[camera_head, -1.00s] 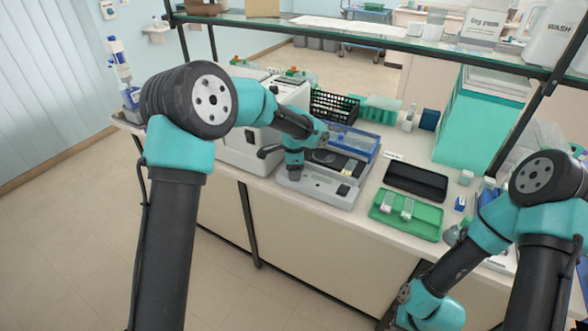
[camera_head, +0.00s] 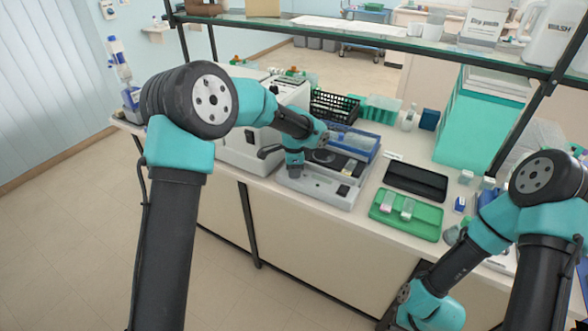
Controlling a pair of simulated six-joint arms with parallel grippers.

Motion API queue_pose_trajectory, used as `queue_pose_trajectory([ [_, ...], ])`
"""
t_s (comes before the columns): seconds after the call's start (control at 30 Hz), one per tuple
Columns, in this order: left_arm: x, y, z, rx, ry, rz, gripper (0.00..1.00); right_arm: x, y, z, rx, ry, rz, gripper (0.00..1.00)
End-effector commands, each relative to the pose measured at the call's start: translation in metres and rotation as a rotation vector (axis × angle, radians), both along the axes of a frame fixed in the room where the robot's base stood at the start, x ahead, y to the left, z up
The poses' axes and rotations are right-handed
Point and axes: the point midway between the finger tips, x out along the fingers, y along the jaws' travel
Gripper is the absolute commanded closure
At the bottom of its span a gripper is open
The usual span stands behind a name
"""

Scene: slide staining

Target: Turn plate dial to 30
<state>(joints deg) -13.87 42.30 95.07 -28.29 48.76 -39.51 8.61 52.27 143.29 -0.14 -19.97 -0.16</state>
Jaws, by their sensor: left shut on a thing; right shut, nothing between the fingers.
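My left gripper (camera_head: 295,172) reaches down at the device's left front corner. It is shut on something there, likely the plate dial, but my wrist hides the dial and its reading. My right gripper (camera_head: 393,318) hangs low at the bottom, in front of the bench. It is shut and its fingertips are hard to make out.
A blue tray (camera_head: 355,143) is behind the device. A black case (camera_head: 416,181) and a green slide tray (camera_head: 406,214) lie to its right. A white machine (camera_head: 238,150) stands close to its left. A glass shelf (camera_head: 400,40) spans above the bench.

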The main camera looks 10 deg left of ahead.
Motion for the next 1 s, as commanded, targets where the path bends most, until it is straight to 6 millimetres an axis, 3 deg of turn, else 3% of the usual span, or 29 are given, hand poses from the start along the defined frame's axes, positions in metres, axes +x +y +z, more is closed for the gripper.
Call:
queue_pose_trajectory([
  [0.37, 0.0004, -0.0002, 0.0003, 0.001, -0.001, 0.156, 0.91, 0.0, 0.0, 0.0, 0.0, 0.0, 0.0, 1.0],
  [1.0, 0.0013, -0.0004, 0.0005, 0.0, -0.001, 0.657, 0.91, 0.0, 0.0, 0.0, 0.0, 0.0, 0.0, 1.0],
])
